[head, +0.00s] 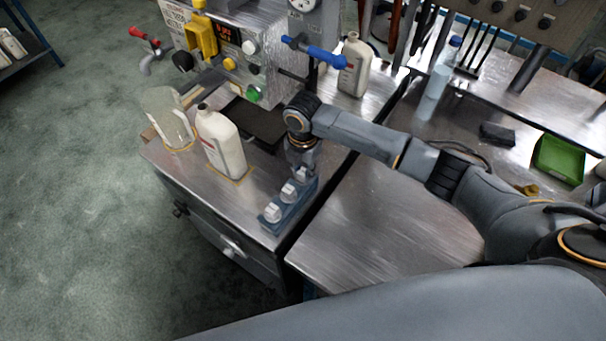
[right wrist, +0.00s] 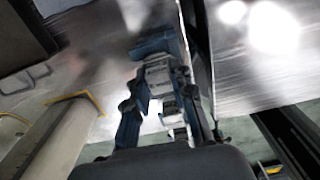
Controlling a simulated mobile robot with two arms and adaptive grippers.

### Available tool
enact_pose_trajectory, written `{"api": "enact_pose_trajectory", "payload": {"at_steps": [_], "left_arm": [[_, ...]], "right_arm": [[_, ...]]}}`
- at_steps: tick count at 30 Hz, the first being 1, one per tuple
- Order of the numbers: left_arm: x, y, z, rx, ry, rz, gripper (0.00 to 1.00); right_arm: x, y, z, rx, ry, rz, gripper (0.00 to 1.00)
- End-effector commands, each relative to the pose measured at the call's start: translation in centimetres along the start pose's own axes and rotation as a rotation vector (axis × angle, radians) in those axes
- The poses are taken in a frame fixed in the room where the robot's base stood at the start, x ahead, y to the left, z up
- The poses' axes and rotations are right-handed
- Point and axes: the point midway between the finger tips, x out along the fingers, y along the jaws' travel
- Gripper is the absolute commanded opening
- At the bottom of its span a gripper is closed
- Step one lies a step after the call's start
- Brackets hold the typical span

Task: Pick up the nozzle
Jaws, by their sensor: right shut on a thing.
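Several small grey-white nozzles stand in a row in a blue holder (head: 282,214) at the right edge of the metal cabinet top. The nearer nozzle (head: 272,212) and the middle nozzle (head: 288,193) stand free. My right gripper (head: 302,170) points down over the far end of the holder and is shut on the far nozzle, which it partly hides. In the right wrist view the fingers of the gripper (right wrist: 160,88) are on both sides of a nozzle (right wrist: 157,76), close above the blue holder (right wrist: 155,45). My left gripper is out of view.
A white bottle (head: 220,142) and a clear jug (head: 168,118) stand left of the holder. A machine (head: 235,50) with a blue-handled lever is behind, beside another bottle (head: 354,68). A green tray (head: 559,158) lies on the right-hand bench, whose front is clear.

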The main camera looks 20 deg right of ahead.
Motion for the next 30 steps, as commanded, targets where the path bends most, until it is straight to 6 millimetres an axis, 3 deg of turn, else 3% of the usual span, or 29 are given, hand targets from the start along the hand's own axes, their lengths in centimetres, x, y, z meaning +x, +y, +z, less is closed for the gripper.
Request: {"api": "enact_pose_trajectory", "payload": {"at_steps": [7,14,24,30], "left_arm": [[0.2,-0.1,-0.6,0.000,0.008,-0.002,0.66],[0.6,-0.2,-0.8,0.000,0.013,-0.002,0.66],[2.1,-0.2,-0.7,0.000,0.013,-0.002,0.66],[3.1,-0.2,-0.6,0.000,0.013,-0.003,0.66]], "right_arm": [[-0.1,-0.2,-0.1,0.000,0.003,-0.005,0.00],[-3.0,0.0,0.0,-0.002,0.001,0.000,0.00],[-9.1,-0.4,-5.6,-0.007,0.001,0.004,0.00],[-10.8,-0.9,-9.9,-0.005,0.002,0.002,0.00]]}}
